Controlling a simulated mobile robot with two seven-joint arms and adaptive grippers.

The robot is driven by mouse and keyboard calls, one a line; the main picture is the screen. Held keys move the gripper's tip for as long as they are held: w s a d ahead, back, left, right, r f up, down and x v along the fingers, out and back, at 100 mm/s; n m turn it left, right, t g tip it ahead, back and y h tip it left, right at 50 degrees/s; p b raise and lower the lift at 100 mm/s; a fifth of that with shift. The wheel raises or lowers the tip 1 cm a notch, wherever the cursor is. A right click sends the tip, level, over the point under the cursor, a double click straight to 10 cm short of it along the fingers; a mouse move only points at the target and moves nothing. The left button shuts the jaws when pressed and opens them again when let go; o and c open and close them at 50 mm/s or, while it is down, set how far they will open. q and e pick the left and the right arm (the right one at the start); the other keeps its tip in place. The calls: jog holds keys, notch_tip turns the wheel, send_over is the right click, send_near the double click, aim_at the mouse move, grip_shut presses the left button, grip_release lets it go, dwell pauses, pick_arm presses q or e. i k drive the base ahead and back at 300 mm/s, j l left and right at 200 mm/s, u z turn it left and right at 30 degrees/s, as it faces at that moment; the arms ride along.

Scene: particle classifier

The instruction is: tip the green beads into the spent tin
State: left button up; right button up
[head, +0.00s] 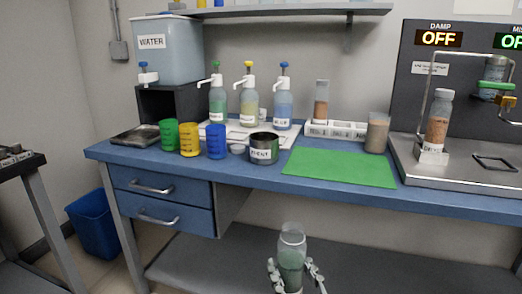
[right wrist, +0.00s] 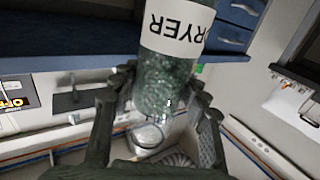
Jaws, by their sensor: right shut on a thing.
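My right gripper (head: 295,274) is shut around a clear cylindrical vessel (head: 292,238) holding green beads (head: 290,259). The vessel looks about upright in the head view, in front of and below the bench's front edge. In the right wrist view my right gripper (right wrist: 160,105) has a finger on each side of the vessel, and its white label (right wrist: 178,28), reading "RYER", appears upside down. The green beads (right wrist: 165,85) show through the wall there. My left gripper is out of view.
Pump bottles (head: 248,103) stand behind. A green mat (head: 340,168) lies to the right, bare. A jar of brown grains (head: 377,133) stands behind it.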

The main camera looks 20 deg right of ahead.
aim_at(263, 146)
jog(key=u, duration=0.8)
jog(key=k+l+u, duration=0.15)
jog(key=l+u, duration=0.2)
jog(key=k+l, duration=0.15)
jog(key=l, duration=0.15)
jog(key=k+l, duration=0.15)
jog(key=l, duration=0.2)
jog(key=k+l, duration=0.2)
jog(key=l, duration=0.1)
